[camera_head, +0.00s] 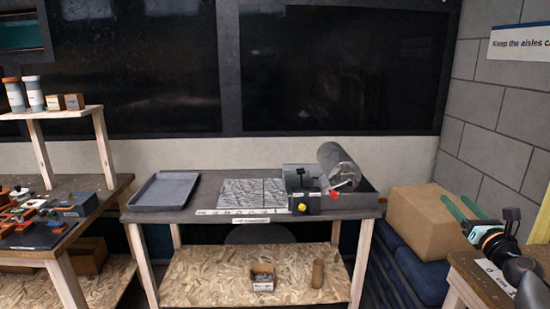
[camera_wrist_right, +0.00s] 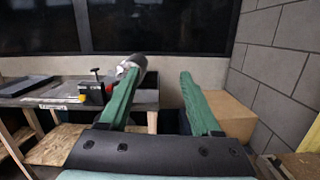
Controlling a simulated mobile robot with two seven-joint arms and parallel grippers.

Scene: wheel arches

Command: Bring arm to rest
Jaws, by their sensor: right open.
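My right gripper (camera_head: 462,208) is at the right of the head view, in front of a large cardboard box. Its two green fingers are spread apart. In the right wrist view the gripper (camera_wrist_right: 158,85) is open, with nothing between its fingers. My left gripper does not show in either view.
A dark workbench (camera_head: 215,184) carries a grey tray (camera_head: 165,190), textured plates (camera_head: 250,192) and a machine with a grey cylinder (camera_head: 338,165). A cardboard box (camera_head: 425,218) sits on dark blue stacked items at right. A wooden table (camera_head: 478,282) stands near my right arm. A left table (camera_head: 90,187) holds small parts.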

